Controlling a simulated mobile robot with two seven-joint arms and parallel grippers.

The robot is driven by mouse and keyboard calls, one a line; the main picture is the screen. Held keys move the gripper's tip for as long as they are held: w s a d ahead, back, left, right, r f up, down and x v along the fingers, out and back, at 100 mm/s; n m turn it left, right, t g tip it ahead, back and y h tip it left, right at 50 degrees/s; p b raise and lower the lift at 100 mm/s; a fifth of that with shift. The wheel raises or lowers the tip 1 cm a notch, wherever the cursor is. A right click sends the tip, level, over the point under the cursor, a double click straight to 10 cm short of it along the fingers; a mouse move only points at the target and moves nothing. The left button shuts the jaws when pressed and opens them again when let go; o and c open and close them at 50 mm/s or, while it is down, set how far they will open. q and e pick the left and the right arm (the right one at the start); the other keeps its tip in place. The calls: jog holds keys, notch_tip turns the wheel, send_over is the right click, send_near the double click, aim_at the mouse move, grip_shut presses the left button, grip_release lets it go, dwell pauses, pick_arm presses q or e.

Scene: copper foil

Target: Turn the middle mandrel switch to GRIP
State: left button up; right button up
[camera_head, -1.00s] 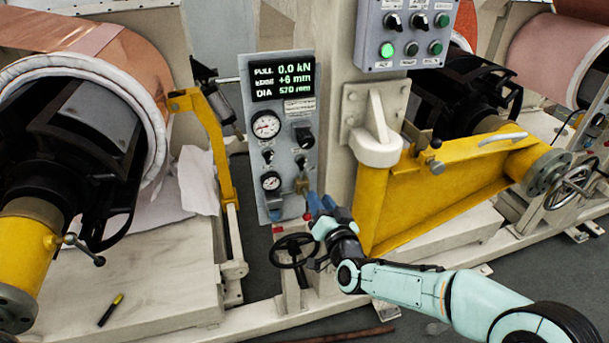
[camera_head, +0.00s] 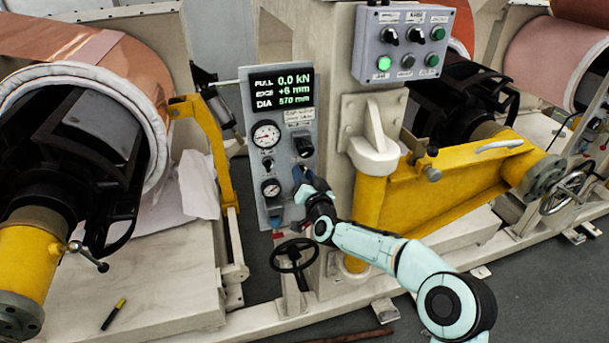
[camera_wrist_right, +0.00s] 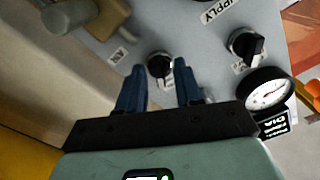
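The grey instrument panel (camera_head: 256,185) stands in the middle of the head view, with a display, two gauges and several black knobs. My right gripper (camera_head: 302,175) is at its right side, hiding part of the lower right. In the right wrist view the gripper (camera_wrist_right: 160,82) is open. A small black switch knob (camera_wrist_right: 160,65) with a pale pointer shows between its blue fingertips; I cannot tell whether they touch it. Its label is not readable, so I cannot confirm a GRIP mark. Another black knob (camera_wrist_right: 246,46) sits to the right, near a SUPPLY label. My left gripper is not in view.
A gauge (camera_wrist_right: 268,88) is close to the right finger side. A control box (camera_head: 385,85) with a lit green button is above right. A yellow arm (camera_head: 450,190) and a black handwheel (camera_head: 294,254) flank my right forearm.

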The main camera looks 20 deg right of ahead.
jog(key=shift+c, duration=0.3)
grip_shut()
